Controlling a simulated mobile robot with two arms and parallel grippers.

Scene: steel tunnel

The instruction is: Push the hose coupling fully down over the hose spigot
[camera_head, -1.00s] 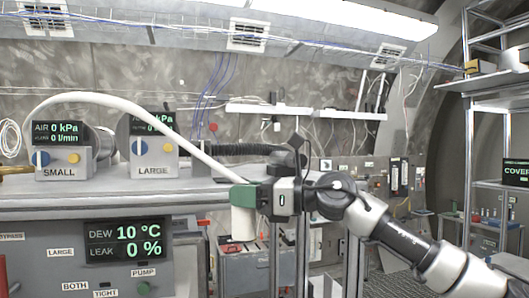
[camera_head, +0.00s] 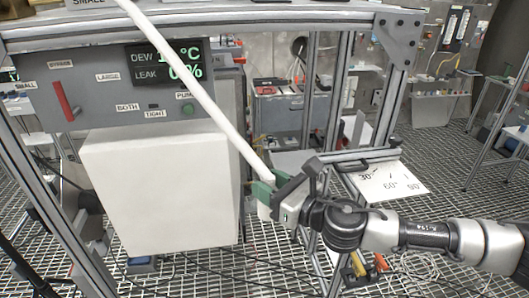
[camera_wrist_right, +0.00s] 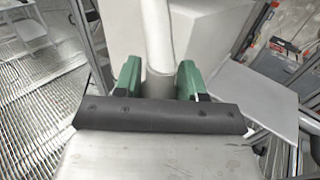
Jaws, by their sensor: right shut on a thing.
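My right gripper (camera_head: 264,190) comes in from the right in the head view. Its green fingers are shut on the hose coupling. In the right wrist view the grey coupling (camera_wrist_right: 161,84) sits between the two fingers (camera_wrist_right: 160,80). The white hose (camera_head: 190,85) runs from the upper left down to the gripper, and it also shows in the right wrist view (camera_wrist_right: 156,35). The gripper hides most of the coupling in the head view. I cannot make out the hose spigot in either view. My left gripper is not in view.
A large white box (camera_head: 160,190) stands left of the gripper, under the grey control panel (camera_head: 90,95). A white plate with angle marks (camera_head: 390,182) lies to the right. Metal frame posts (camera_head: 395,85) stand behind. The floor is open grating (camera_head: 450,160).

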